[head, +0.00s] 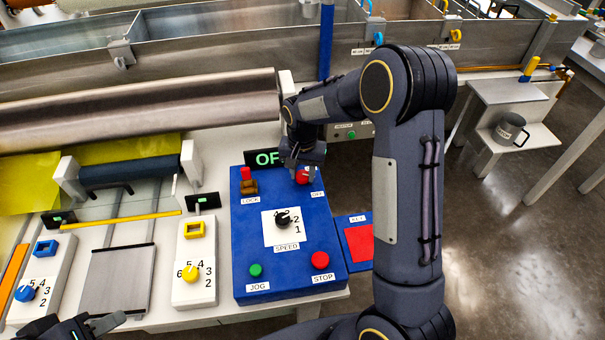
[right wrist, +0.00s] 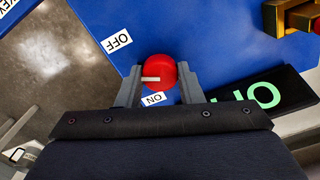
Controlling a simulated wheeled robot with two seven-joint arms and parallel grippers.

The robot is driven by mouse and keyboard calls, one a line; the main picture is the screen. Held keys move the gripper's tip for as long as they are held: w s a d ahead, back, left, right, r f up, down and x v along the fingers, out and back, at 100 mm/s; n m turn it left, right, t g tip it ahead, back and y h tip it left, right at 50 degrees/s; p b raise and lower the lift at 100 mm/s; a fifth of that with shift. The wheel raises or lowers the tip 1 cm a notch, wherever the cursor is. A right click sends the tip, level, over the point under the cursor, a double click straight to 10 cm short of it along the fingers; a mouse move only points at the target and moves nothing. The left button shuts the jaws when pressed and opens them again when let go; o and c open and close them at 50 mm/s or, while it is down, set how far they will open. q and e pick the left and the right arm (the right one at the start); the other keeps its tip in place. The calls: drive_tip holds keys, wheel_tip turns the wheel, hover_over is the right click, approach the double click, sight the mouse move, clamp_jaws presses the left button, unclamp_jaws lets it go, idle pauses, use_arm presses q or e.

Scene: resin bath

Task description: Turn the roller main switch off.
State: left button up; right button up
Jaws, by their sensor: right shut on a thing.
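The roller main switch is a round red knob (right wrist: 161,68) with a white pointer bar, on a blue control panel (head: 240,225). It also shows in the head view (head: 302,177) at the panel's far right corner. My right gripper (right wrist: 160,92) is shut on the knob, one finger on each side. In the right wrist view the pointer points left, between the OFF label (right wrist: 117,40) at upper left and the ON label (right wrist: 154,99) below. My left gripper (head: 85,326) is partly in view at bottom left.
The panel also carries a red lock part (head: 246,174), a black speed knob (head: 283,218), a green jog button (head: 256,270) and a red stop button (head: 320,260). A long metal roller (head: 140,110) lies behind. A mug (head: 508,128) stands on a shelf at right.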

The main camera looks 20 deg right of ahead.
sight(303, 175)
drive_tip(key=m, duration=0.4)
drive_tip(key=shift+m, duration=0.4)
idle(0.4)
drive_tip(key=o, duration=1)
drive_tip(key=shift+c, duration=0.2)
drive_tip(key=shift+r, duration=3.9)
